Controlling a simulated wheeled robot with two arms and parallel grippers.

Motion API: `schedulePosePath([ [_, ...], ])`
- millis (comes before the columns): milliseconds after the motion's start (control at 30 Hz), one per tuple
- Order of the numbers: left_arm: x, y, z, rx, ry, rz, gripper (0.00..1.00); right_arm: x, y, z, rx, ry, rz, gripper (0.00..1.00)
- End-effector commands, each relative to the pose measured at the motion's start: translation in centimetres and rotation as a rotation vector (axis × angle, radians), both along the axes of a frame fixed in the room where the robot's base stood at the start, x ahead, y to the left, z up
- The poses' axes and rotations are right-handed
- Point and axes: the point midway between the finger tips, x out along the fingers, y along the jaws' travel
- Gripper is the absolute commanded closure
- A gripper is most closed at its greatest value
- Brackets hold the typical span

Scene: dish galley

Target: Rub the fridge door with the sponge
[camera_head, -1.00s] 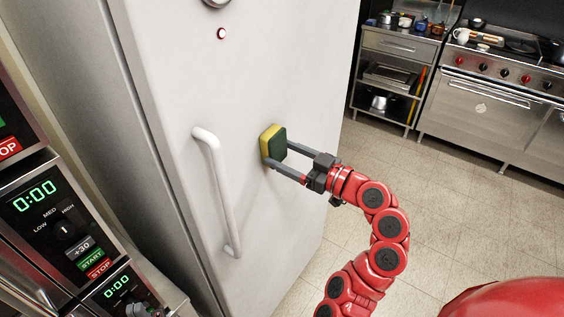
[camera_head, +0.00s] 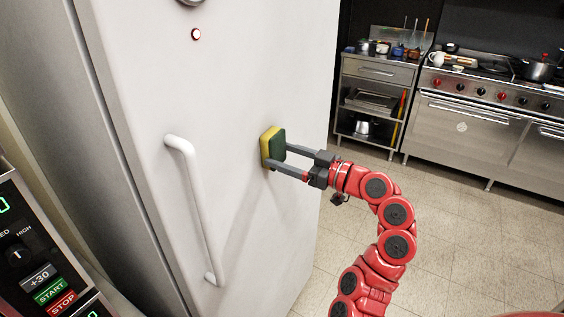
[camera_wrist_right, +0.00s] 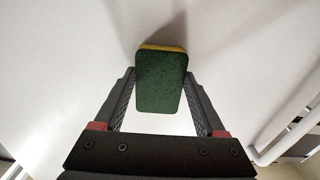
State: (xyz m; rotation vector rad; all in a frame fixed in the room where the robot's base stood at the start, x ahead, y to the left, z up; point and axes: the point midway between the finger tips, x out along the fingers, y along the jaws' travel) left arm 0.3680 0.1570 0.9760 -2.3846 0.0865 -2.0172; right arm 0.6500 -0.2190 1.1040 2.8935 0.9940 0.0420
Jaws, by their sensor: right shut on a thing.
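The white fridge door (camera_head: 240,70) fills the left and middle of the head view, with a long vertical handle (camera_head: 198,215) on it. My right gripper (camera_head: 273,153) is shut on a yellow and green sponge (camera_head: 276,147). The sponge's yellow side faces the door, and it is at or very close to the door surface, right of the handle. The right wrist view shows the sponge's green face (camera_wrist_right: 160,85) between the two fingers, with a thin yellow edge toward the white door. I cannot tell whether it presses on the door. My left gripper is not in view.
A microwave panel (camera_head: 45,275) stands at the lower left, close to the fridge. A steel shelf unit (camera_head: 375,100) and a stove (camera_head: 480,120) stand at the back right. The tiled floor (camera_head: 450,215) between is clear.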

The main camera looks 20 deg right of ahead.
Motion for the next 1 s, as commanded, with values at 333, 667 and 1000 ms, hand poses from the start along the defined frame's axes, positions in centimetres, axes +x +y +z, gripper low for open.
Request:
schedulePosePath([
  [333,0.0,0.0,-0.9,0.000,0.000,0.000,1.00,-1.3,-1.1,-0.1,0.000,-0.005,-0.005,0.72],
  [667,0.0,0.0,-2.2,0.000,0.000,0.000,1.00,-4.1,-3.3,-0.1,0.001,-0.003,-0.004,0.72],
  [1000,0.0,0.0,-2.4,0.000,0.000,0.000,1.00,-4.8,-3.7,0.0,-0.001,-0.001,-0.001,0.72],
])
